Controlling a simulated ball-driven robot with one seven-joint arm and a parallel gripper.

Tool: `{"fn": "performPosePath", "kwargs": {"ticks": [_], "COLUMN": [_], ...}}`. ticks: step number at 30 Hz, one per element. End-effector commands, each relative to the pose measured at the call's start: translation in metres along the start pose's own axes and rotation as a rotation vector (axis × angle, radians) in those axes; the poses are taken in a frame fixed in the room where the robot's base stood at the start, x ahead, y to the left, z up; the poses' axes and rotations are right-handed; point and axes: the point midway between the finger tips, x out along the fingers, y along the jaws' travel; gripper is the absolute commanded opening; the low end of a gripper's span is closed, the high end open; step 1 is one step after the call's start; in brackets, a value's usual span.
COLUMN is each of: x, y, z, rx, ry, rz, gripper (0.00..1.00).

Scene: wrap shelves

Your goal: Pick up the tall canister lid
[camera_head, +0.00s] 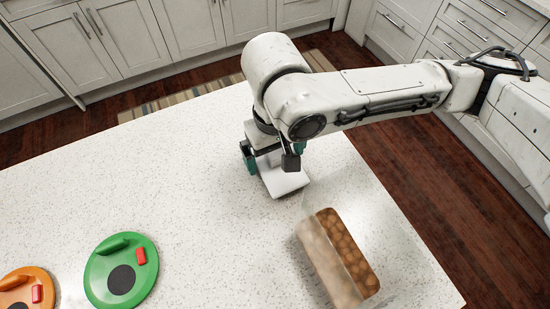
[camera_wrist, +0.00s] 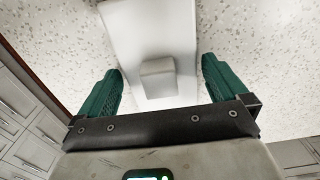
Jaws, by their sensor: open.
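A white rectangular lid (camera_head: 284,184) lies on the speckled counter, partly hidden under my gripper in the head view. In the wrist view the lid (camera_wrist: 150,32) shows a raised square knob (camera_wrist: 158,79) on its top. My gripper (camera_head: 274,163) is above the lid with its teal fingers apart. In the wrist view the fingers of my gripper (camera_wrist: 161,85) stand on either side of the knob, with a visible gap on each side. Nothing is held.
A clear tall container with brown round contents (camera_head: 340,258) is on the counter near the lid, at lower right. A green round disc (camera_head: 121,270) and an orange one (camera_head: 28,290) lie at lower left. The counter's middle left (camera_head: 130,190) is clear.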

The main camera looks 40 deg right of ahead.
Motion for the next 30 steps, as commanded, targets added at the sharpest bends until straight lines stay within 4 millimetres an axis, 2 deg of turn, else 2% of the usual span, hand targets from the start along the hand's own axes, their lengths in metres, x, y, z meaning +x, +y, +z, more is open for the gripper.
{"fn": "performPosePath", "kwargs": {"ticks": [4, 18, 26, 30], "x": [0.000, -0.001, -0.003, -0.018], "y": [0.000, 0.000, 0.000, -0.001], "z": [0.000, 0.000, 0.000, 0.000], "rx": [0.000, -0.001, -0.001, -0.002], "ry": [0.000, 0.000, 0.000, 0.002], "rz": [0.000, -0.001, -0.001, -0.002], "gripper": [1.00, 0.55, 0.54, 0.54]}}
